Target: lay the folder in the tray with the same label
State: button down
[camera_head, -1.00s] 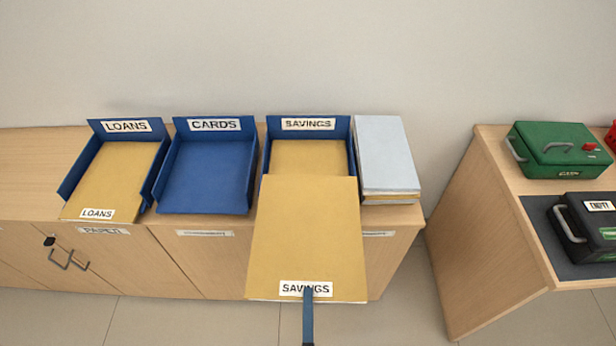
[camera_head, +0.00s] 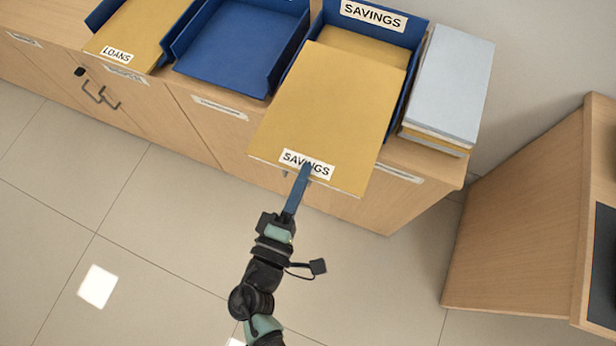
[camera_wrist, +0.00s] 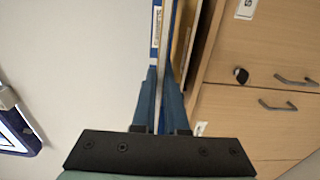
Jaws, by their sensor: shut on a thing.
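The tan folder (camera_head: 330,110) has a white SAVINGS label on its near edge. My gripper (camera_head: 302,175) is shut on that edge, at the label. In the head view the folder's far part overlaps the blue SAVINGS tray (camera_head: 415,38), and its near part sticks out past the counter front. I cannot tell whether it touches the tray. Another tan sheet or folder (camera_head: 365,48) shows inside that tray, behind the held one. In the wrist view my gripper (camera_wrist: 160,95) pinches the folder, seen edge-on.
An empty-looking blue tray (camera_head: 228,60) stands to the left. Left of it a tan LOANS folder (camera_head: 135,35) lies in another tray. A grey-topped stack (camera_head: 450,85) stands close to the right of the SAVINGS tray. A separate wooden desk (camera_head: 530,220) is at right; floor between is clear.

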aim_at(320, 147)
jog(key=shift+w+d+f+b, duration=0.1)
jog(key=shift+w+f+b, duration=0.5)
jog(key=shift+w, duration=0.1)
jog(key=shift+w+d+f+b, duration=0.45)
jog(key=shift+w+f, duration=0.05)
jog(key=shift+w, duration=0.85)
jog(key=shift+w+d+f+b, duration=0.4)
jog(key=shift+w+f+b, duration=0.1)
jog(key=shift+w, duration=0.8)
jog(key=shift+w+d+f+b, duration=0.45)
jog(key=shift+w, duration=0.9)
jog(key=shift+f+b, duration=0.25)
jog(key=shift+b, duration=0.2)
jog(key=c, duration=0.9)
grip_release()
jog(key=shift+s, duration=0.1)
